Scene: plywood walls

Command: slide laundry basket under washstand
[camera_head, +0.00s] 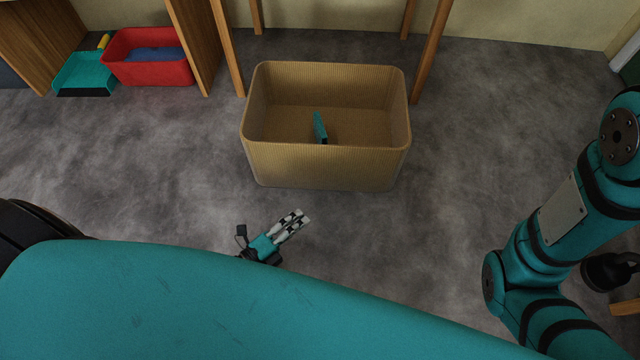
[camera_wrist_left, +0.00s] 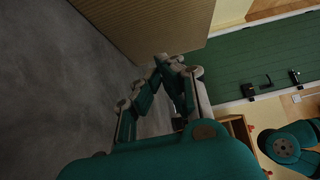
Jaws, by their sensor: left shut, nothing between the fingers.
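The tan ribbed laundry basket (camera_head: 325,167) stands upright and open on the floor, with a small teal object (camera_head: 319,127) inside. Its back edge lies near the two front legs of what looks like the washstand (camera_head: 431,52); only thin wooden legs show, the top is out of view. My left gripper (camera_head: 300,217) is shut and empty, in front of the basket and apart from it in the head view. In the left wrist view, the shut fingers (camera_wrist_left: 172,62) point toward the basket's wall (camera_wrist_left: 150,22). My right arm shows at the right; its gripper is out of view.
A red bin (camera_head: 150,73) with something blue inside and a teal dustpan (camera_head: 85,73) sit by wooden panels at the back left. Grey floor is clear on both sides of the basket. A green door (camera_wrist_left: 255,62) shows in the left wrist view.

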